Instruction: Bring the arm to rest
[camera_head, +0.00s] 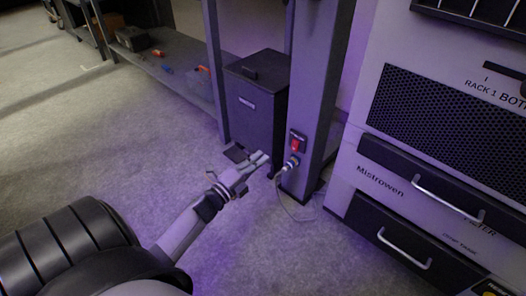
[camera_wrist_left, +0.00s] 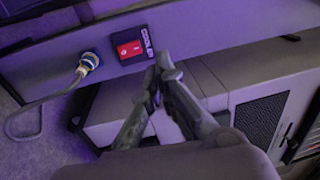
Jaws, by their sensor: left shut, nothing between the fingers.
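My left gripper (camera_head: 256,160) is in the middle of the head view, at the end of my arm coming in from the lower left. Its fingers are shut with nothing between them; in the left wrist view the fingertips (camera_wrist_left: 160,68) meet just below the red switch. The red rocker switch (camera_head: 296,144) sits on the grey upright post, to the right of the gripper; it also shows in the left wrist view (camera_wrist_left: 130,49) beside a label reading COOLER. The gripper appears apart from the switch. My right gripper is not in view.
A cable connector (camera_head: 291,162) with a hanging cable is plugged in below the switch. A dark bin (camera_head: 256,100) stands behind the gripper. A rack with drawers (camera_head: 420,190) stands at the right. A low shelf (camera_head: 180,75) holds small items. The floor (camera_head: 90,150) at the left is clear.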

